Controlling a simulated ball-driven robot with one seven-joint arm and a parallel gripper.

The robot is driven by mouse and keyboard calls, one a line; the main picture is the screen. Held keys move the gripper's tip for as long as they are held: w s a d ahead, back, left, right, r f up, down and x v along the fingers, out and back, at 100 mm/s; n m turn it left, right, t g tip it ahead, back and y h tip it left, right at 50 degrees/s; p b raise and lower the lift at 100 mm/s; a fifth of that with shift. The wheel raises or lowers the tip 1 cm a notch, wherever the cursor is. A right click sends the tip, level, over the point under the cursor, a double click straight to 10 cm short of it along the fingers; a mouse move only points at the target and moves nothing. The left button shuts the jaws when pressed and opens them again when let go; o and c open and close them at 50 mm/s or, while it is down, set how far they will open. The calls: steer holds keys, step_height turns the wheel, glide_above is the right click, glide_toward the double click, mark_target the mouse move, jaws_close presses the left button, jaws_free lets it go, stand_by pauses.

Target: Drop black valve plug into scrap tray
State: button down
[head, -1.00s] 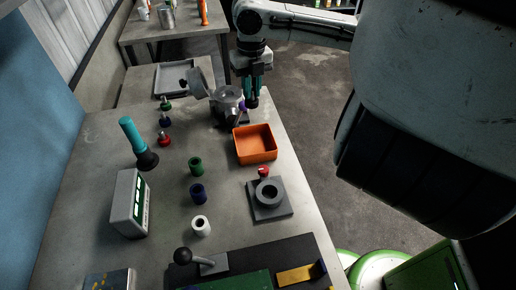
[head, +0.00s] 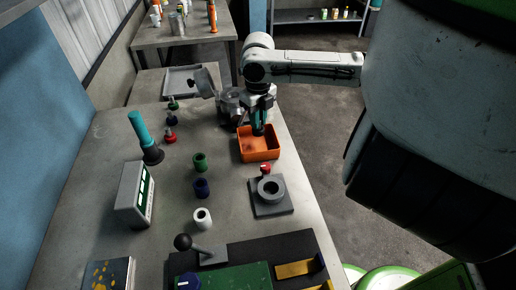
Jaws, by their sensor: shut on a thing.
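The orange tray (head: 274,154), the only open bin near my arm and apparently the scrap tray, sits on the bench near its right edge. My gripper (head: 258,130) points down over the back part of this tray, its teal-marked fingers close together. It is shut on a small dark thing, apparently the black valve plug, mostly hidden between the fingers. I cannot make out the plug's outline or its exact height above the tray floor.
A metal valve body (head: 230,104) stands just behind and left of the tray. A red-topped button (head: 265,169) and a grey ring block (head: 271,208) are in front. Coloured cylinders, a teal-handled tool (head: 144,137) and a grey meter box (head: 133,195) stand left.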

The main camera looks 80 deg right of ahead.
steer(key=shift+f, duration=0.55)
steer(key=c, duration=1)
jaws_free()
steer(key=shift+r, duration=0.1)
step_height(320, 180, up, 11)
steer(key=b, duration=0.1)
steer(key=shift+f, duration=0.2)
